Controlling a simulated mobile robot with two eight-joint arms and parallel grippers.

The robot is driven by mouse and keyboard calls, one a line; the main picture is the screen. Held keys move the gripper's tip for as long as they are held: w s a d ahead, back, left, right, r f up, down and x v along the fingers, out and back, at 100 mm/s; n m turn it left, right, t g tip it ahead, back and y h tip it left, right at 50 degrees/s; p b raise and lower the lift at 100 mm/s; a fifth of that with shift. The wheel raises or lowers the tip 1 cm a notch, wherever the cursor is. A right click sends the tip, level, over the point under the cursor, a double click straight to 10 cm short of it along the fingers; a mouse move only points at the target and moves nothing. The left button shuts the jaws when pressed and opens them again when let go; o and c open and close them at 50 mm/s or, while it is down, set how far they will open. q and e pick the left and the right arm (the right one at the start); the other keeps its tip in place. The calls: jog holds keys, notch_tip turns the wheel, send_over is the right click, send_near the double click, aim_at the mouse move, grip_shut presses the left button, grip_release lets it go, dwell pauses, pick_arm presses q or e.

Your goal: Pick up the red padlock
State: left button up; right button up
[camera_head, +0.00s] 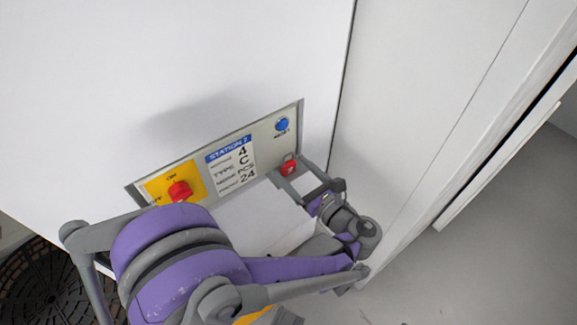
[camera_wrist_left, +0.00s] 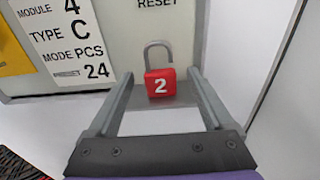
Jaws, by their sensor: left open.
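The red padlock (camera_head: 288,167) is at the lower right of the station panel (camera_head: 259,131), below the blue reset button. In the left wrist view the padlock (camera_wrist_left: 160,83) has a white 2 on its body and a grey shackle that looks swung open at one side. My left gripper (camera_head: 301,171) is open, with one finger on each side of the padlock; it also shows in the left wrist view (camera_wrist_left: 158,80). A gap shows between each finger and the padlock. My right gripper is not in view.
The panel has a red switch (camera_head: 179,191) on a yellow plate, a printed label (camera_head: 232,165) and a blue button (camera_head: 282,124). A white wall edge (camera_head: 345,90) runs close to the right of the panel. A dark round mesh object (camera_head: 40,290) is at lower left. Grey floor (camera_head: 470,270) is clear at right.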

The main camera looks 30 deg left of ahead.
pick_arm(q)
grip_shut()
dwell(0.4)
notch_tip(320, 180, up, 18)
jog(key=p, duration=0.5)
